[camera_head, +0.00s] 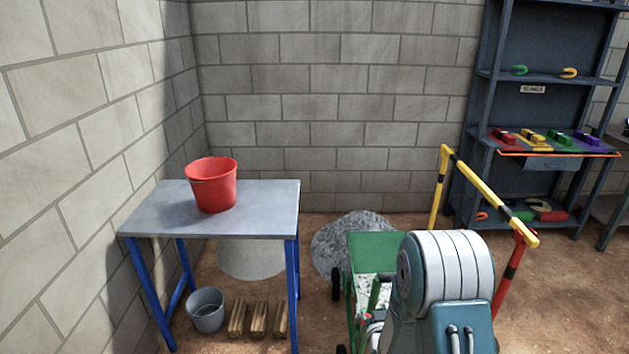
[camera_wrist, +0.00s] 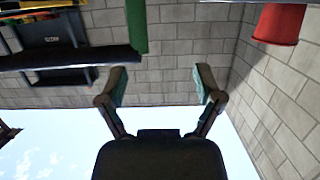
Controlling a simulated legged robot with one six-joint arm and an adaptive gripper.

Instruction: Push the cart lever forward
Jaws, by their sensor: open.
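The green cart (camera_head: 373,240) stands on the ground in front of me in the head view, with dark wheels on its left side and pale material in its tray. My own arm covers its right and near parts. A thin green bar (camera_head: 374,294) rises at the near end of the cart; I cannot tell whether it is the lever. In the wrist view, which is upside down, my gripper (camera_wrist: 160,83) is open and empty, with its fingers apart before the block wall. A green strip (camera_wrist: 137,25) there may be part of the cart. The head view does not show my fingers.
A blue-legged table (camera_head: 270,205) with a red bucket (camera_head: 213,184) stands at left. A gravel pile (camera_head: 345,235) lies behind the cart.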

